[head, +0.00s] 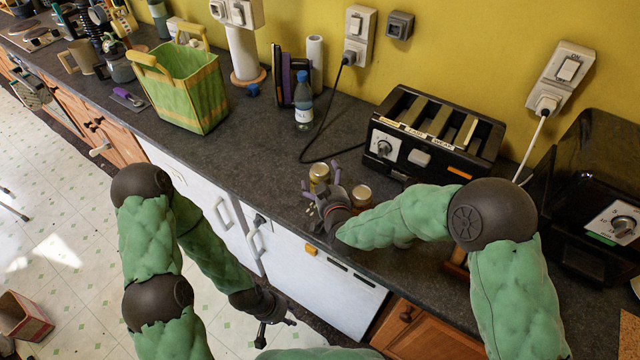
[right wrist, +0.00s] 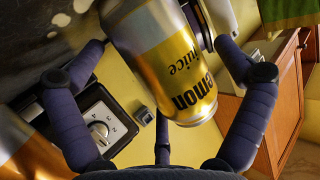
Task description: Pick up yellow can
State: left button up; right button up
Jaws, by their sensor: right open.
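A yellow-gold can (head: 319,174) stands on the dark counter beside my right gripper (head: 322,196). In the right wrist view, a gold can (right wrist: 165,65) labelled lemon juice fills the space between the spread purple fingers of my right gripper (right wrist: 165,95). The fingers are open around it; I cannot tell whether any touches it. A second gold-lidded can (head: 361,194) stands just right of my right gripper in the head view. My left gripper (head: 277,331) hangs low in front of the white cabinet doors, away from the cans, with its fingers apart and empty.
A black toaster (head: 432,135) stands behind the cans, with another black appliance (head: 590,190) to the right. A blue bottle (head: 304,105), a black cord and a green bag (head: 190,90) are further left.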

jog(key=shift+w+f, duration=0.1)
jog(key=shift+w, duration=0.3)
jog(key=c, duration=1.4)
